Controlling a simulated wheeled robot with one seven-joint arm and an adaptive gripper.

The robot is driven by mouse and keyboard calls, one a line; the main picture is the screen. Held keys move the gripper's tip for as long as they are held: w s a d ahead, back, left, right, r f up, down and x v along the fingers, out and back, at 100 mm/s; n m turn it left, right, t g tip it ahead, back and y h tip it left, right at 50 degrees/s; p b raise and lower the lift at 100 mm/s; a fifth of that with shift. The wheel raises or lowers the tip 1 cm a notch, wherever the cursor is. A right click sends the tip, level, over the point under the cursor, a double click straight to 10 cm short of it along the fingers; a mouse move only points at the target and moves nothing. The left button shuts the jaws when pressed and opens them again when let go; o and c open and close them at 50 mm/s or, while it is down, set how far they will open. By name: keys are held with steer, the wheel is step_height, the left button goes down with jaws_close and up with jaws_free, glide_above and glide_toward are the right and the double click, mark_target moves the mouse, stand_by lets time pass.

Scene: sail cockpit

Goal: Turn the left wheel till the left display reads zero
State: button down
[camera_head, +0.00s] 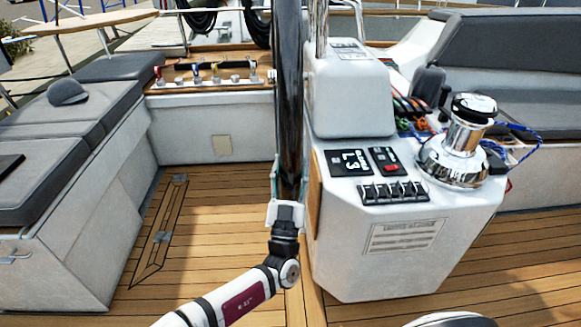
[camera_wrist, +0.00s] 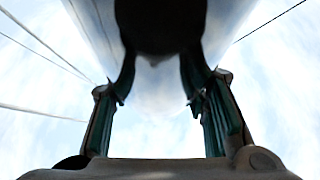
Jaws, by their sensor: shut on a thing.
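The left wheel (camera_head: 288,90) stands upright, seen nearly edge-on as a tall dark glossy band beside the console. My gripper (camera_head: 287,188) is at the low end of its rim, shut on it from below. In the wrist view the wheel rim (camera_wrist: 160,25) is a dark, shiny band between the two fingers of my gripper (camera_wrist: 160,95). The exact contact of the fingers is partly hidden.
The white console (camera_head: 385,238) stands just right of the wheel, with a switch row (camera_head: 394,191) and a chrome winch (camera_head: 459,145). A grey cushioned bench (camera_head: 75,112) lines the left. The wooden floor (camera_head: 215,215) between bench and wheel is clear.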

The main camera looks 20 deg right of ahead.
steer(key=c, duration=0.9)
jaws_free()
steer(key=v, duration=1.2)
